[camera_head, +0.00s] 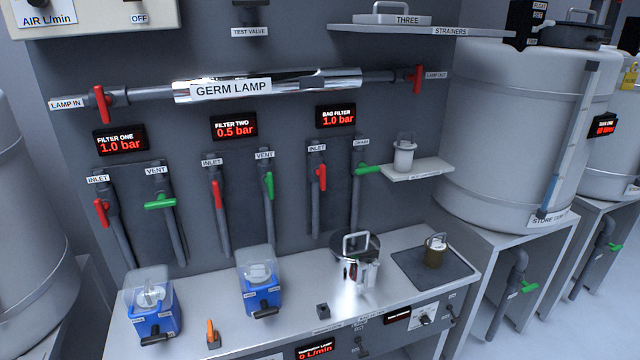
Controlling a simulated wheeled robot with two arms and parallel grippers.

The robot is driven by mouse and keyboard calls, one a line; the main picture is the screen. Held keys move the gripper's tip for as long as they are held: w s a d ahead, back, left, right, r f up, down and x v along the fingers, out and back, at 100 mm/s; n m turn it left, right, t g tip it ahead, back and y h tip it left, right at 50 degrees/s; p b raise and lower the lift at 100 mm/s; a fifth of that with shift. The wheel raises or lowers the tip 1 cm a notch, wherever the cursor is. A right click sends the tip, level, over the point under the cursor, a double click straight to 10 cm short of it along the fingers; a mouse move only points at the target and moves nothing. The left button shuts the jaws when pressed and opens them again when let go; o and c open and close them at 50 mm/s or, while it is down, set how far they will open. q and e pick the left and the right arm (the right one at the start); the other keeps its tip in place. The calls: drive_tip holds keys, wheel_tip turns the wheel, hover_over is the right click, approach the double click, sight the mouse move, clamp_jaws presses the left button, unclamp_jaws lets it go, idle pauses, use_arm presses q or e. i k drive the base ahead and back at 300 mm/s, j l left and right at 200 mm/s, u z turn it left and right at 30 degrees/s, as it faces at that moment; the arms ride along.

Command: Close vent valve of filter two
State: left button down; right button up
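The vent valve of filter two has a green handle (268,186) on the right of two pipes below the "FILTER TWO" display (234,126), which reads 0.5 bar. A "VENT" label (264,155) sits above it. The green handle points down, roughly in line with its pipe. Beside it on the left, the filter two inlet has a red handle (217,194), also roughly along its pipe. Below on the bench stands a blue filter housing (261,298) with a clear cover. Neither of my grippers is in view, and nothing touches the valve.
Filter one's green vent handle (160,202) lies across its pipe. The bag filter's green drain handle (367,169) sticks out sideways. The bench (205,300) below holds another blue housing (153,313), a steel vessel (355,258) and an orange-handled item (212,335). The germ lamp tube (300,82) runs above.

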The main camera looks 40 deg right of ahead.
sight(268, 180)
drive_tip(key=z, duration=0.8)
